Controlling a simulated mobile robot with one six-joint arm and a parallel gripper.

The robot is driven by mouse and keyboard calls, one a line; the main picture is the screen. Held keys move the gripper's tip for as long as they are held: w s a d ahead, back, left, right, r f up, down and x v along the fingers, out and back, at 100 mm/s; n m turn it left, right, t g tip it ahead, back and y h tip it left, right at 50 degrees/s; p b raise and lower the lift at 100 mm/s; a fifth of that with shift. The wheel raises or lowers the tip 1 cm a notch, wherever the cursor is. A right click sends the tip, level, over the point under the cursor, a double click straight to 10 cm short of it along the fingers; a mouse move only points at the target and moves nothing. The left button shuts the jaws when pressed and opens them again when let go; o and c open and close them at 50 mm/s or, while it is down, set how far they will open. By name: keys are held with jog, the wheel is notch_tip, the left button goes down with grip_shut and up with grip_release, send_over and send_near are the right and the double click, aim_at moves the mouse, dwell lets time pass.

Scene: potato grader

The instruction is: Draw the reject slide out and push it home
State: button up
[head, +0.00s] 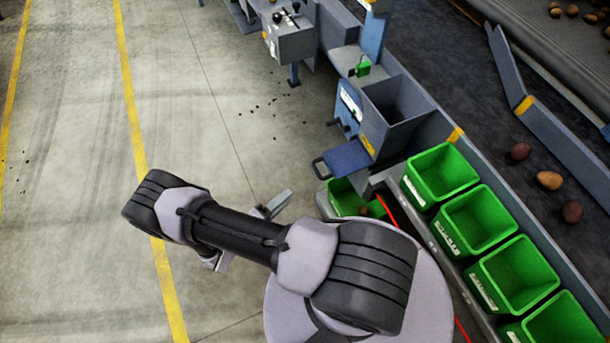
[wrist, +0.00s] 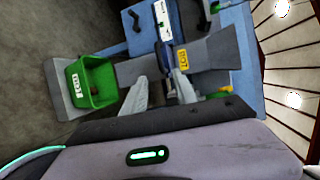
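The reject slide (head: 346,158) is a blue plate with a dark handle at its left end. In the head view it sticks out from the foot of the grey chute box (head: 392,133). In the wrist view the slide (wrist: 165,58) seems to show narrowly beyond the fingertips, partly hidden. My gripper (head: 272,205) is left of and nearer than the slide in the head view, partly hidden by my arm. In the wrist view my gripper (wrist: 160,79) has its two fingers apart with nothing held between them. It appears clear of the handle.
A green bin (head: 342,198) holding a few potatoes stands below the slide; it also shows in the wrist view (wrist: 74,88). Several green bins (head: 440,172) line the grader at right. The floor at left is open.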

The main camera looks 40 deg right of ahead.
aim_at(317, 170)
jog(key=b+x, duration=0.2)
jog(key=x, duration=1.4)
jog(key=shift+d+f+b, duration=0.1)
jog(key=shift+d+b, duration=0.2)
jog(key=shift+d, duration=0.05)
grip_shut()
dwell(0.3)
